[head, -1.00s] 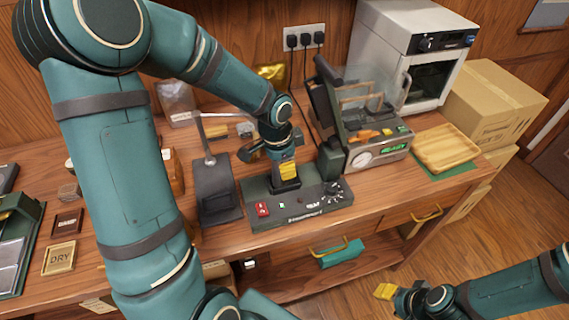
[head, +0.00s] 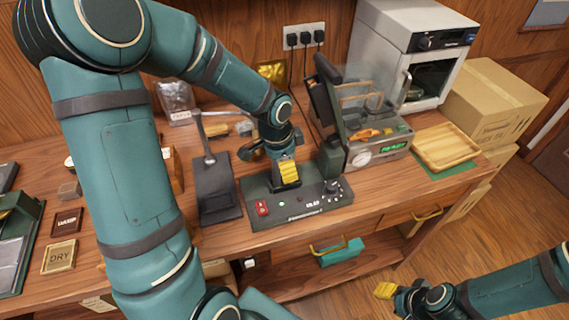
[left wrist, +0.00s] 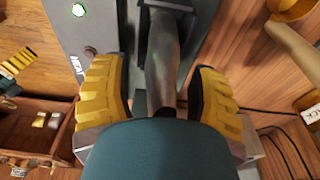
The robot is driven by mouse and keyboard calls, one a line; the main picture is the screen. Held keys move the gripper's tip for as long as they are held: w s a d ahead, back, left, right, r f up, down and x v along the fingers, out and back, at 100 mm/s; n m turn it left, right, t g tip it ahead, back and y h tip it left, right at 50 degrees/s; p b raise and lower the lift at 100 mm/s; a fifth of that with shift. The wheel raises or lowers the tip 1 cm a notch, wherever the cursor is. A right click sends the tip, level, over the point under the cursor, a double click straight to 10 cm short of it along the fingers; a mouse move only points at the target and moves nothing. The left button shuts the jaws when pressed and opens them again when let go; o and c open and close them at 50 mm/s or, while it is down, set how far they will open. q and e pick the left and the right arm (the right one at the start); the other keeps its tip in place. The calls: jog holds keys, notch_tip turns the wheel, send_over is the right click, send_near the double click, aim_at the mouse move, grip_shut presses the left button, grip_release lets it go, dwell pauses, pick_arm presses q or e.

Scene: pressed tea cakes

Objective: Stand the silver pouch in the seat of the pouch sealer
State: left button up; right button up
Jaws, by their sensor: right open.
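The pouch sealer (head: 300,209) is a dark green box with a red switch, lamps and a knob at the table's front. Its dark seat (head: 285,184) is mostly hidden behind my left gripper (head: 287,168). In the left wrist view the two yellow fingers of my left gripper (left wrist: 158,95) are wide apart. Between them a narrow, shiny grey thing, by its look the silver pouch (left wrist: 164,65), stands at the dark seat, with gaps to both fingers. How deep it sits I cannot tell. My right gripper (head: 386,291) is open and empty, out over the floor.
A lever press (head: 214,185) stands close left of the sealer, and a machine with a lit display (head: 376,148) close right. A gold pouch (head: 271,71) and a greyish bag (head: 175,95) stand at the back. A wooden tray (head: 447,148) lies at the right end.

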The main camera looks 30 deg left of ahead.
pick_arm(q)
jog(key=r, duration=0.4)
jog(key=s+r, duration=0.1)
jog(key=r, duration=0.3)
jog(key=a+r, duration=0.1)
jog(key=r, duration=0.3)
jog(key=shift+s, duration=0.25)
jog(key=shift+f, duration=0.1)
